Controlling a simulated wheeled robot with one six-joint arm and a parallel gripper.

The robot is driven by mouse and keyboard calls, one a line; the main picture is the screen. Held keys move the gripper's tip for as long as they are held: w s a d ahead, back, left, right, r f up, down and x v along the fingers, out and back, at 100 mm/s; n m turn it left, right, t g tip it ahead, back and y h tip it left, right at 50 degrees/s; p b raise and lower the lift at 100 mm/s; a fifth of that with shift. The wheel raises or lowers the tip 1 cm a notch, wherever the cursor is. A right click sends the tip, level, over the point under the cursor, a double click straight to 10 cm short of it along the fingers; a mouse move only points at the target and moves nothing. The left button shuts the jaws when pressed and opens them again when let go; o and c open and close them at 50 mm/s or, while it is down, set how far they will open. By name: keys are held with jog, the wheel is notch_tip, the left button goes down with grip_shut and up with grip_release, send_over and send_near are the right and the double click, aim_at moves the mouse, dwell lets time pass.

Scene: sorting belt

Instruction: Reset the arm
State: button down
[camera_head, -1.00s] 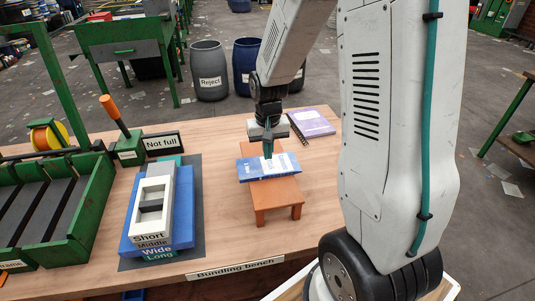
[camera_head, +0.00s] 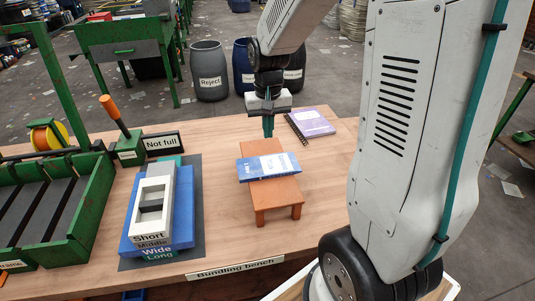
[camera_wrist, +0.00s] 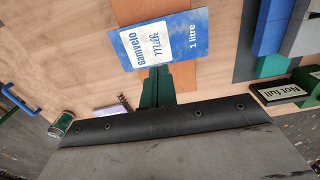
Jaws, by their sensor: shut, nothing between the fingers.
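My gripper (camera_head: 268,128) is shut and empty. It hangs in the air above the far end of the small orange stand (camera_head: 279,211) on the bench. Its green fingers also show in the wrist view (camera_wrist: 157,88), pressed together. A flat blue and white packet (camera_head: 268,166), labelled "1 litre" in the wrist view (camera_wrist: 188,38), lies across the stand. The gripper is apart from the packet, beyond it from the head camera.
Stacked blocks marked Short, Middle, Wide and Long (camera_head: 155,205) stand left of the stand. A purple notebook (camera_head: 311,122) lies at the bench's far right. A "Not full" sign (camera_head: 162,143), a lever (camera_head: 116,115) and a green crate (camera_head: 85,215) are left. Barrels (camera_head: 209,70) stand behind.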

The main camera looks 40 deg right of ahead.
jog(key=shift+s, duration=0.1)
dwell(0.3)
jog(key=s+a+r+n, duration=0.1)
jog(key=s+a+r, duration=0.2)
jog(key=s, duration=0.4)
jog(key=s+a+r+n+t, duration=0.1)
jog(key=s+a+r+n, duration=0.1)
jog(key=s+r, duration=0.3)
jog(key=s+a+r+n, duration=0.1)
jog(key=s+a+r, duration=0.3)
jog(key=s, duration=0.6)
jog(key=shift+s+a+n, duration=0.25)
jog(key=shift+a+n, duration=0.05)
jog(key=shift+a, duration=0.3)
